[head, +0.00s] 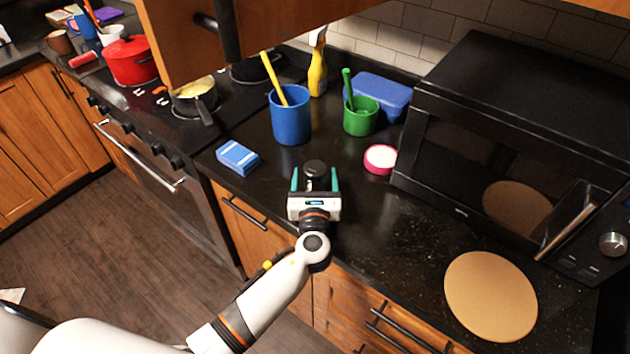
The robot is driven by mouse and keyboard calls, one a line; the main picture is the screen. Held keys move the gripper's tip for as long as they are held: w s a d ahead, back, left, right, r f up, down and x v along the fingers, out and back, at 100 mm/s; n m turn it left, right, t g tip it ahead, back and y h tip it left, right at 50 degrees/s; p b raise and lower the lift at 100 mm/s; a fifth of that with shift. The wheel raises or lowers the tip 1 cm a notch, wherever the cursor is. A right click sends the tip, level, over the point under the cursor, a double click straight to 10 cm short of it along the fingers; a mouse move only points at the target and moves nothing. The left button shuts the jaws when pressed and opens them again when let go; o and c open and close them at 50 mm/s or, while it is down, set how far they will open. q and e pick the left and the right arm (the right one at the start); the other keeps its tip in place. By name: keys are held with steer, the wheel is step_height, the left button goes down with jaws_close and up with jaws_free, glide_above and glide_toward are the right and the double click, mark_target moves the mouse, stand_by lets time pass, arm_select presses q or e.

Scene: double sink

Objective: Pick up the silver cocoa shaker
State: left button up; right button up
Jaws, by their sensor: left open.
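My left gripper (315,178) is open over the dark counter, with its two teal fingers pointing away from me. A small round object with a dark top (315,167) stands between the fingers. It appears to be the cocoa shaker, but its lower body is mostly hidden by the gripper and I cannot see clear silver. I cannot tell whether either finger touches it. My right gripper is not in view.
A blue cup (291,118), green cup (360,119), pink-rimmed round container (380,159) and blue box (238,157) stand nearby. The black microwave (510,150) bounds the right. An open cabinet door (185,40) hangs above. A round board (490,295) lies at front right.

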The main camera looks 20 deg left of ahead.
arm_select(q)
steer(key=shift+x, duration=1.1)
steer(key=shift+s, duration=0.1)
steer(key=shift+c, duration=0.2)
steer(key=c, duration=1.1)
